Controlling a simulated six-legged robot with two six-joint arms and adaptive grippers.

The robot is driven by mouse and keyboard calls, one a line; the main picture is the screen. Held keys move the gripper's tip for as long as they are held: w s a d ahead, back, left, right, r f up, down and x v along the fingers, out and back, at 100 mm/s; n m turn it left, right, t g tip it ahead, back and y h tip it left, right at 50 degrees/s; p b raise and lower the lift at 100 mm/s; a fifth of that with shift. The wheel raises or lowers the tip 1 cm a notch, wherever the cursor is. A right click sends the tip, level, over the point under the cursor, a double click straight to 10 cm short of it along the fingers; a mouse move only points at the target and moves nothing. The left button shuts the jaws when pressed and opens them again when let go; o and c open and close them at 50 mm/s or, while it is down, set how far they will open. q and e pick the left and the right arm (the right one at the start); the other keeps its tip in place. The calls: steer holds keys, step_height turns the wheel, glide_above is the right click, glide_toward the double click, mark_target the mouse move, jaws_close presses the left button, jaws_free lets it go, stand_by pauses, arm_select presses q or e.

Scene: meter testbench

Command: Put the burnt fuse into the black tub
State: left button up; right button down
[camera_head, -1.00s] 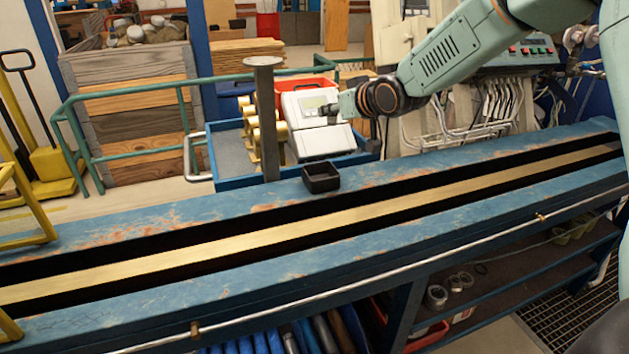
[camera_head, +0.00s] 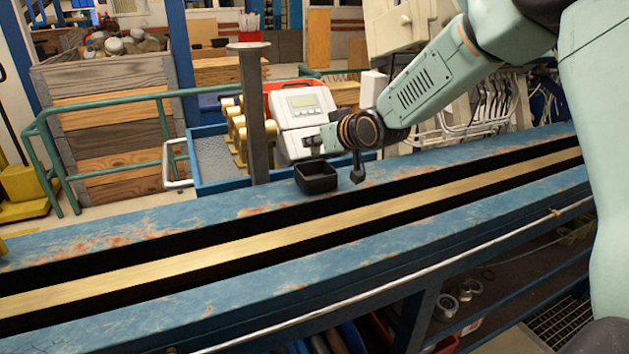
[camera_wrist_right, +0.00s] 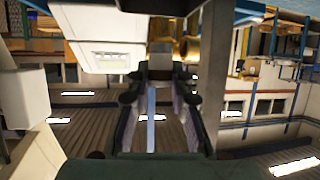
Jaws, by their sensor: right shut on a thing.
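The black tub (camera_head: 318,187) is a small open box on the back ledge of the blue bench, right of the grey post. My right gripper (camera_head: 309,142) is above the tub and points left, in front of the white meter. In the right wrist view its fingers (camera_wrist_right: 172,72) are shut on a small grey piece (camera_wrist_right: 172,68), which I take for the burnt fuse. The fuse cannot be made out in the head view. The tub's inside is mostly dark. My left gripper is not in view.
The grey post (camera_head: 253,115) stands close left of the gripper. The white meter (camera_head: 303,112) is behind it, with brass fittings (camera_head: 236,130) and a blue tray (camera_head: 215,160) to the left. The blue ledge (camera_head: 130,235) is clear on the left.

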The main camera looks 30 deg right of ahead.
steer(key=f, duration=0.4)
steer(key=shift+w+d+f, duration=0.15)
steer(key=shift+w, duration=0.1)
steer(key=shift+d+f+b, duration=0.2)
steer(key=shift+f+b, duration=0.1)
steer(key=shift+s+f, duration=0.1)
steer(key=shift+f, duration=0.2)
steer(key=shift+s+a+f+b, duration=0.1)
steer(key=shift+a+f+b, duration=0.1)
steer(key=shift+f, duration=0.3)
steer(key=shift+s+a+f+b, duration=0.1)
steer(key=shift+a+f+b, duration=0.1)
steer(key=shift+f, duration=0.25)
steer(key=shift+w+f, duration=0.15)
steer(key=shift+f, duration=0.05)
steer(key=shift+w+d+f, duration=0.1)
steer(key=shift+w, duration=0.05)
steer(key=c, duration=1.7)
jaws_free()
steer(key=shift+d, duration=0.15)
steer(key=shift+o, duration=1)
steer(key=shift+a, duration=0.2)
steer(key=shift+s+d+r, duration=0.2)
steer(key=shift+s, duration=0.1)
steer(key=shift+p+v, duration=2.2)
steer(key=shift+v, duration=3.55)
